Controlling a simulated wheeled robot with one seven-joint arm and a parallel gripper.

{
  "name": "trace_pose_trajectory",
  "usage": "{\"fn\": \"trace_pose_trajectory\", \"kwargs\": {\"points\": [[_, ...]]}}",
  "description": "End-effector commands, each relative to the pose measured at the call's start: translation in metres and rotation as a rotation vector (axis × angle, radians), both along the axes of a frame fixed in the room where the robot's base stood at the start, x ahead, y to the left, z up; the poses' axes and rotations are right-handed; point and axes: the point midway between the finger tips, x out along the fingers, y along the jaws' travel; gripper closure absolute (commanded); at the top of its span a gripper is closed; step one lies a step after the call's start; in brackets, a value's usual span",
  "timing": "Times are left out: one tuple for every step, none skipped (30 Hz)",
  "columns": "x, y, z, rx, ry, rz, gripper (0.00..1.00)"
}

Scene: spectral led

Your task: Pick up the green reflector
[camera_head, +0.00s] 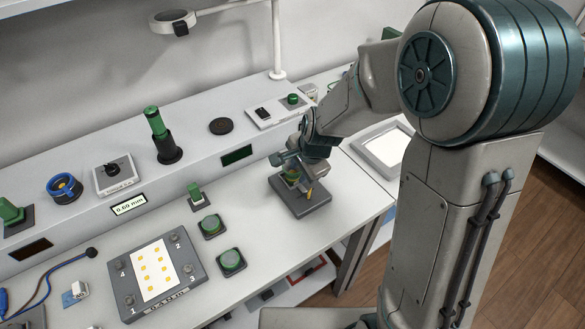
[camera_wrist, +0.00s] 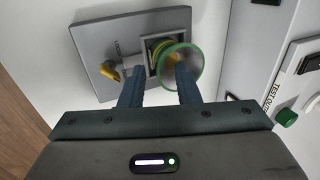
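The green reflector (camera_head: 291,176) is a small round cup with a green rim. It sits in a grey fixture (camera_head: 304,207) with a yellow lever (camera_head: 310,195) on the right part of the bench. In the wrist view the reflector's green rim (camera_wrist: 198,64) shows beside the yellow lever (camera_wrist: 110,72). My gripper (camera_wrist: 157,75) is just above the fixture, fingers apart. The right finger overlaps the reflector's round opening; the left finger is over the fixture beside it. Contact cannot be told. In the head view my gripper (camera_head: 291,158) partly hides the reflector.
Two green buttons (camera_head: 231,260) and a small green-topped block (camera_head: 195,196) stand left of the fixture. A numbered grey panel (camera_head: 158,275) lies further left. A raised shelf behind carries a green-capped cylinder (camera_head: 158,124) and a lamp pole (camera_head: 276,45). The bench's right edge is close.

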Motion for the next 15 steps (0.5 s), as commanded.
{"fn": "trace_pose_trajectory", "kwargs": {"points": [[0.0001, -0.0001, 0.0001, 0.000, 0.000, 0.000, 0.71], [0.0001, -0.0001, 0.0002, 0.000, 0.000, 0.000, 0.71], [0.0001, -0.0001, 0.0002, 0.000, 0.000, 0.000, 0.71], [0.0001, -0.0001, 0.0002, 0.000, 0.000, 0.000, 0.79], [0.0001, -0.0001, 0.0002, 0.000, 0.000, 0.000, 0.88], [0.0000, -0.0001, 0.0003, 0.000, 0.000, 0.000, 0.99], [0.0000, -0.0001, 0.0003, 0.000, 0.000, 0.000, 1.00], [0.0000, 0.0000, 0.0003, 0.000, 0.000, 0.000, 1.00], [0.0000, -0.0001, 0.0003, 0.000, 0.000, 0.000, 1.00], [0.0000, -0.0001, 0.0003, 0.000, 0.000, 0.000, 1.00], [0.0000, 0.0000, 0.0003, 0.000, 0.000, 0.000, 1.00], [0.0000, 0.0000, 0.0003, 0.000, 0.000, 0.000, 1.00], [0.0000, 0.0000, 0.0003, 0.000, 0.000, 0.000, 1.00], [0.0000, 0.0000, 0.0003, 0.000, 0.000, 0.000, 1.00], [0.0000, 0.0000, 0.0004, 0.000, 0.000, 0.000, 1.00]]}}
